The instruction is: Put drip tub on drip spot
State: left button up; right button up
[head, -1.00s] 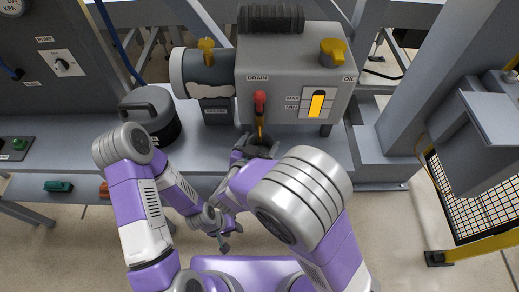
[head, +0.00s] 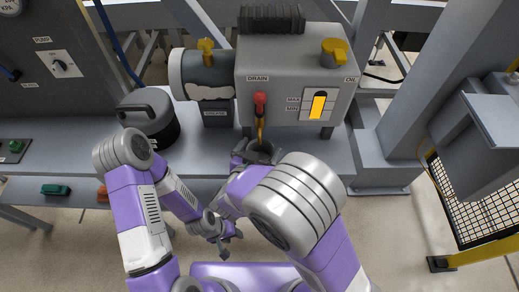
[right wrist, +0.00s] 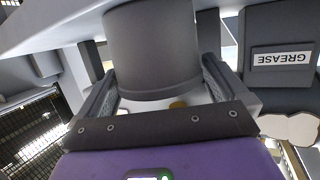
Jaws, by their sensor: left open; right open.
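The drip tub (head: 264,153) is a dark grey round tub on the bench, just below the red-handled drain valve (head: 260,100). A thin orange-yellow strand (head: 260,130) hangs between the drain and the tub. My right gripper (head: 250,155) is at the tub; in the right wrist view the tub (right wrist: 150,50) stands between the two spread fingers of this gripper (right wrist: 155,82). My left gripper (head: 224,235) is open and empty in front of the bench edge. I cannot make out a marked drip spot; the tub and my right arm hide part of the bench.
The grey pump housing (head: 292,85) overhangs the tub's place. A black lidded pot (head: 150,117) stands to the left on the bench (head: 70,150). The GREASE box (head: 216,112) is left of the drain. A grey column (head: 400,120) stands to the right.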

jog(key=p+v, duration=0.4)
jog(key=v, duration=0.8)
